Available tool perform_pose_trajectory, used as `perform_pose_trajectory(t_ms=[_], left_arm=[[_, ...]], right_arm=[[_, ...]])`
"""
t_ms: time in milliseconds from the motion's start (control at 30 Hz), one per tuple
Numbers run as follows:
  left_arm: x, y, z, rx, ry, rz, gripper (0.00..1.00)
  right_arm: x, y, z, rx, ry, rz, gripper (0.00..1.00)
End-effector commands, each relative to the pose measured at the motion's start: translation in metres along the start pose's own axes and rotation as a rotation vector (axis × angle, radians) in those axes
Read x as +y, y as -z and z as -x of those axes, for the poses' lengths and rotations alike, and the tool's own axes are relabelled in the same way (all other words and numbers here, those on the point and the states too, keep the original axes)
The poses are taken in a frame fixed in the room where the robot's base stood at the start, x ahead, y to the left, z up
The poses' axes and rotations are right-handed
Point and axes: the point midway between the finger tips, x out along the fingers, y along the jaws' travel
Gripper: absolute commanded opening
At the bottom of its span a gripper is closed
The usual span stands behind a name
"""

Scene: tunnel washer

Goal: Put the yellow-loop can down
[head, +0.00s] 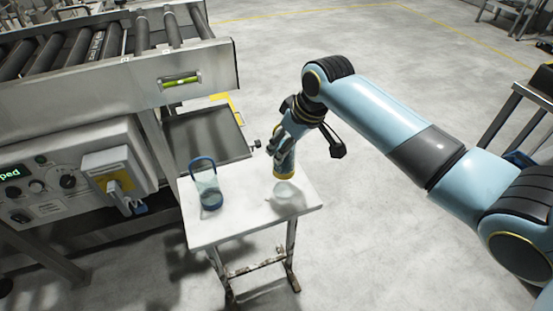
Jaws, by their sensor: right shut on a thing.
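My right gripper (284,172) is above the right part of a small white table (241,222), pointing down. It is shut on the yellow-loop can, a pale see-through vessel (287,192). A yellow band shows right above the can's pale body. The fingers and most of the loop are hidden by my wrist. The can is at or just above the tabletop; I cannot tell whether it touches. A second can with a blue loop (203,161) stands upright on the table's left part. My left gripper is not in view.
A steel machine with a roller conveyor (85,45) and a control panel (42,190) stands left of the table. A dark tray (205,137) lies behind the table. The front of the tabletop and the floor to the right are clear.

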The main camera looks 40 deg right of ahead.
Motion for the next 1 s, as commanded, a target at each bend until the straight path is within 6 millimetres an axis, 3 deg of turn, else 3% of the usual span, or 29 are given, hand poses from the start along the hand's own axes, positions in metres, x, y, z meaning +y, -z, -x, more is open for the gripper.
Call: perform_pose_trajectory(t_ms=[200,500,867,900,1000], left_arm=[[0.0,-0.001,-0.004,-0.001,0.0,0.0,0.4],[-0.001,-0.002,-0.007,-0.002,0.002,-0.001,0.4],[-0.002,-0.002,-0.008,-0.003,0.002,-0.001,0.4],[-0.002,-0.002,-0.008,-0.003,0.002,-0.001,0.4],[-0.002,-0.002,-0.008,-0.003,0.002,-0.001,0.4]], right_arm=[[0.001,0.015,-0.021,0.0,0.001,-0.001,0.08],[0.001,0.0,-0.056,-0.001,0.0,0.0,0.08],[0.001,-0.002,-0.059,0.0,-0.001,0.0,0.08],[0.001,-0.002,-0.059,-0.001,0.0,0.0,0.54],[0.001,-0.002,-0.059,-0.001,0.0,0.0,0.67]])
